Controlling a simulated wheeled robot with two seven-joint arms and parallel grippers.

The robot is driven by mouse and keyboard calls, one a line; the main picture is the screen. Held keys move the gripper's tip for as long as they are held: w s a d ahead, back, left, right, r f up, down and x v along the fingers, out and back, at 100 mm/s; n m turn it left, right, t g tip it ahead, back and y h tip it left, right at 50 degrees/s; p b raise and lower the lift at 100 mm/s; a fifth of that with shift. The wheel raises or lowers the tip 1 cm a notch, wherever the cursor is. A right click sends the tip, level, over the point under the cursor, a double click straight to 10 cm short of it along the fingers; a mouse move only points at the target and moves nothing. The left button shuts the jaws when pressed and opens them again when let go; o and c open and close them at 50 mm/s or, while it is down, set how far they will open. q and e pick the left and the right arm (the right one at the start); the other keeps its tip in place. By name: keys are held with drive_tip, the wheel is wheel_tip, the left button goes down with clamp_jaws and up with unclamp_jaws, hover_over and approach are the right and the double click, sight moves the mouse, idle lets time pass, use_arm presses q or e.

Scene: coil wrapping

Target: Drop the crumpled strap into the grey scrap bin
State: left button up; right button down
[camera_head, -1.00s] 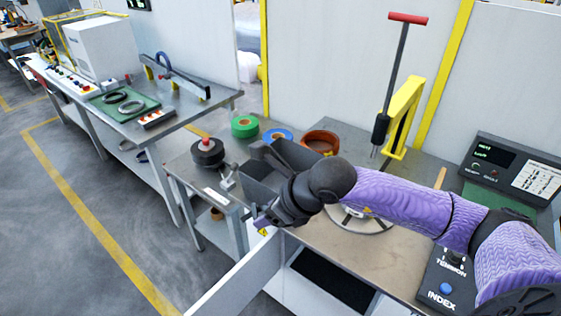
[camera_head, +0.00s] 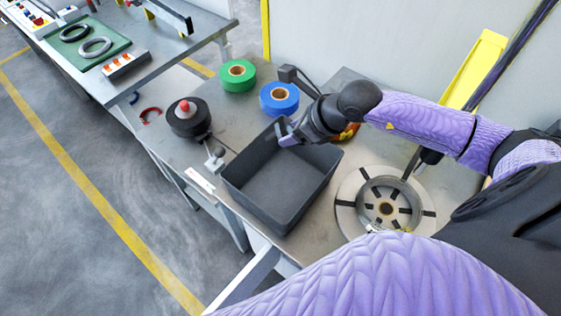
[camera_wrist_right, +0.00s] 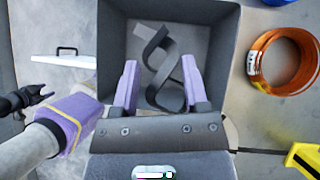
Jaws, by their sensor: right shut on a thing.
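My right gripper (camera_head: 285,137) is over the far edge of the open grey scrap bin (camera_head: 312,190) in the head view. In the right wrist view, the gripper (camera_wrist_right: 160,82) is shut on the crumpled strap (camera_wrist_right: 155,48), a dark grey folded band that shows between and beyond the two purple fingers. The bin (camera_wrist_right: 226,50) lies behind the strap in that view. The strap is not clearly visible in the head view. A small dark gripper (camera_wrist_right: 38,96), seemingly my left one, shows at the left of the wrist view, its jaws too small to read.
The bin stands on a metal table beside a round slotted plate (camera_head: 350,212). A green roll (camera_head: 238,76), a blue roll (camera_head: 279,98) and a black spool (camera_head: 187,117) stand around it. An orange roll (camera_wrist_right: 283,62) is at the right of the wrist view.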

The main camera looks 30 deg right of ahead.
wheel_tip(320, 180, down, 4)
drive_tip(key=b, duration=0.2)
drive_tip(key=shift+w+f+b, duration=0.1)
drive_tip(key=shift+f+b, duration=0.05)
drive_tip(key=shift+b, duration=0.2)
use_arm(q)
drive_tip(key=f, duration=0.1)
drive_tip(key=a+f, duration=0.1)
drive_tip(key=f, duration=0.1)
drive_tip(key=shift+w+f, duration=0.1)
drive_tip(key=shift+f, duration=0.05)
use_arm(e)
unclamp_jaws()
use_arm(q)
drive_tip(key=shift+w+d, duration=0.15)
drive_tip(key=shift+d, duration=0.1)
drive_tip(key=shift+d, duration=0.15)
use_arm(e)
drive_tip(key=shift+s+d+r, duration=0.2)
drive_tip(key=shift+r, duration=0.25)
use_arm(q)
wheel_tip(320, 180, up, 4)
drive_tip(key=p, duration=0.4)
drive_tip(key=shift+w+d, duration=0.1)
drive_tip(key=shift+d, duration=0.05)
use_arm(e)
drive_tip(key=v, duration=0.9)
